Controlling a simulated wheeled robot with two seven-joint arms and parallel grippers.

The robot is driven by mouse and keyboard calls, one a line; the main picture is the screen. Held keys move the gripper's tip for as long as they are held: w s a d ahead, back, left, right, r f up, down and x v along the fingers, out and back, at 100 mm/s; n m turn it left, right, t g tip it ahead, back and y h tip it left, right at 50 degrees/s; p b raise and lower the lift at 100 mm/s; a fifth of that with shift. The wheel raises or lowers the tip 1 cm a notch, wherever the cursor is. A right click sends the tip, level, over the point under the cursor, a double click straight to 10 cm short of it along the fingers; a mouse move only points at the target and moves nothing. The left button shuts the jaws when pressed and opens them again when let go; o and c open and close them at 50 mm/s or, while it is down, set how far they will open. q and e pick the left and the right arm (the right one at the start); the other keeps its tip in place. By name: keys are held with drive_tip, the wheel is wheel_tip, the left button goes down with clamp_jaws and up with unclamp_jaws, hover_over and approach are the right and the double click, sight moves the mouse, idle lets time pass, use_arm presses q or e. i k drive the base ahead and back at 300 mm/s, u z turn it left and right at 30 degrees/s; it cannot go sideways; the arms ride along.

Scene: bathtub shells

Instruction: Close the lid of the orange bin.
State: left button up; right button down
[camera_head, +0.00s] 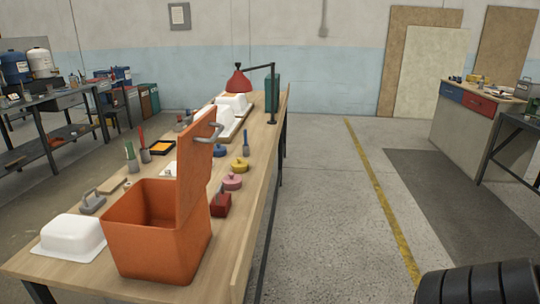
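The orange bin (155,240) stands near the front end of the long wooden workbench (255,190). Its lid (196,170) is open and stands nearly upright along the bin's right side. A grey handle (207,132) sits near the lid's top edge, on the upper left side. The bin's inside (150,200) shows from above and looks empty, though its floor is only partly visible. Neither of my grippers is in view.
A white tub shell (72,238) lies left of the bin. A red block (220,204), pink disc (232,182) and yellow disc (240,165) sit behind the lid. A red lamp (238,82) stands farther back. Open floor (330,220) lies right of the bench. A black ribbed shape (480,285) fills the bottom right corner.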

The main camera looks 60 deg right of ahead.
sight(195, 144)
drive_tip(key=u, duration=0.1)
drive_tip(key=k, duration=0.35)
drive_tip(key=z, duration=1)
